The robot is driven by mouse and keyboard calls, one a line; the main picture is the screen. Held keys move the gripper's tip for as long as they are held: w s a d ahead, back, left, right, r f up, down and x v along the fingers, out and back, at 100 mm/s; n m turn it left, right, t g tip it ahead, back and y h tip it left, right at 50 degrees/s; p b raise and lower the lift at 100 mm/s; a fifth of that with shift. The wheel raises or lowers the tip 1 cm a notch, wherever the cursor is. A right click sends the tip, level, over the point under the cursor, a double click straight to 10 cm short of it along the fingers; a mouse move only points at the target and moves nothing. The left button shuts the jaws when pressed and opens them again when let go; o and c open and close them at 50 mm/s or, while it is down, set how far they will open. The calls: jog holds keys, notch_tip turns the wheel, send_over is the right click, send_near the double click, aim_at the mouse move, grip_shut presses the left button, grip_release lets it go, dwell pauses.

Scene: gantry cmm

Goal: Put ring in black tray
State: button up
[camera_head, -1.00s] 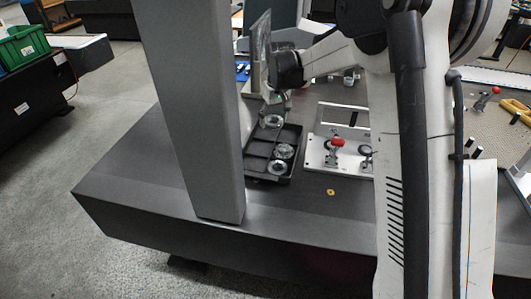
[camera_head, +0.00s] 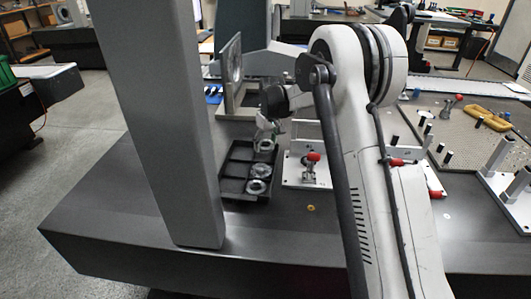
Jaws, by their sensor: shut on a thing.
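The black tray (camera_head: 233,169) lies on the dark table, just right of the grey column, and is divided into compartments. Two metal rings (camera_head: 258,170) (camera_head: 256,187) sit along its right side. My gripper (camera_head: 265,135) points down over the tray's far right end. It is shut on a metal ring (camera_head: 264,146), which shows just below the fingers. The fingers are small and partly hidden, and I cannot tell whether this ring touches the tray.
A white fixture plate with a red-handled clamp (camera_head: 311,168) stands close right of the tray. A grey upright column (camera_head: 165,130) stands close left. A small brass washer (camera_head: 311,208) lies on the table in front. A framed plate (camera_head: 232,65) stands behind.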

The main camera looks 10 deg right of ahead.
aim_at(265, 156)
jog(key=shift+f+b, duration=0.4)
jog(key=shift+f, duration=1.55)
jog(key=shift+f, duration=0.2)
jog(key=o, duration=1.5)
jog(key=shift+o, duration=0.2)
jog(key=shift+r, duration=0.1)
